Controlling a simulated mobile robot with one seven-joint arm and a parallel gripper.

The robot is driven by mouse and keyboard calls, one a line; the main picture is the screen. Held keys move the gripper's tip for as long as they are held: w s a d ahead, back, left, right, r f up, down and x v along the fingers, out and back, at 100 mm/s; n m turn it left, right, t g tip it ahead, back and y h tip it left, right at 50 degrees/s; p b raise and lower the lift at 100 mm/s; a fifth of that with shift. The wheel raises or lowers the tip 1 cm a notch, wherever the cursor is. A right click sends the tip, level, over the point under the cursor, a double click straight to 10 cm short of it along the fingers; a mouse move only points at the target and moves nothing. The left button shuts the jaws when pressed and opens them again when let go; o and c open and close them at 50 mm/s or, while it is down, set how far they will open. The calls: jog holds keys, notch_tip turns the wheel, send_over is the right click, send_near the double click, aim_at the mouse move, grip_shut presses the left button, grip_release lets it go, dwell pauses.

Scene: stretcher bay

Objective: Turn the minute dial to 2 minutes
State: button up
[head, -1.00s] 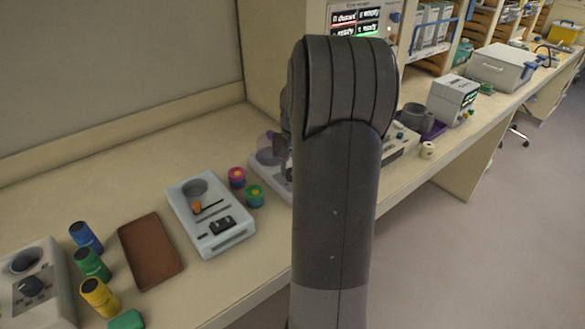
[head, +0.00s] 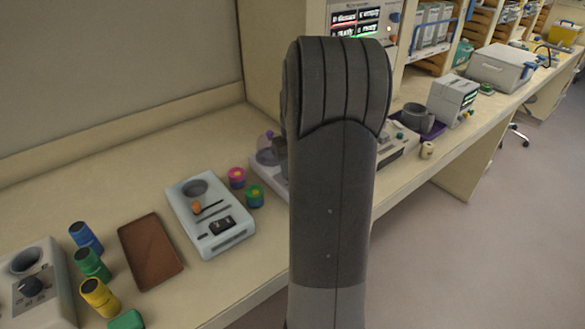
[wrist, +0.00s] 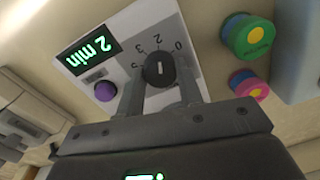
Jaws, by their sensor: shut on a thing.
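In the wrist view, the black minute dial (wrist: 158,69) sits on the grey panel of a white device (wrist: 150,25). Printed numbers, among them 0, 3 and 5, ring the dial, and a pale line marks its face. The green display (wrist: 91,50) on the device reads 2 min. A purple button (wrist: 105,91) is beside the display. My gripper (wrist: 161,80) is shut on the dial, one finger on each side. In the head view my arm hides the gripper and most of this device (head: 262,178).
A green container (wrist: 248,37) and a pink one (wrist: 248,85) stand close beside the device. A pale blue device (head: 210,215), a brown tray (head: 150,250) and several coloured jars stand to the left in the head view. The bench between tray and wall is clear.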

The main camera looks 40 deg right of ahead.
jog(key=o, duration=1)
jog(key=r, duration=1)
jog(key=shift+d+r, duration=0.25)
jog(key=shift+r, duration=0.15)
jog(key=s+a+r+t+h, duration=0.1)
jog(key=a+r, duration=0.1)
jog(key=a, duration=0.3)
jog(key=s+a+r, duration=0.2)
jog(key=a, duration=0.4)
jog(key=s+a+t, duration=0.1)
jog(key=s+a, duration=0.4)
jog(key=a, duration=0.1)
jog(key=s+a+f+n+t, duration=0.1)
jog(key=s+a+t, duration=0.1)
jog(key=s+a, duration=0.4)
jog(key=s+a+n+t, duration=0.1)
jog(key=s+a, duration=0.4)
jog(key=a, duration=0.1)
jog(key=shift+s+f, duration=0.2)
jog(key=shift+f, duration=0.15)
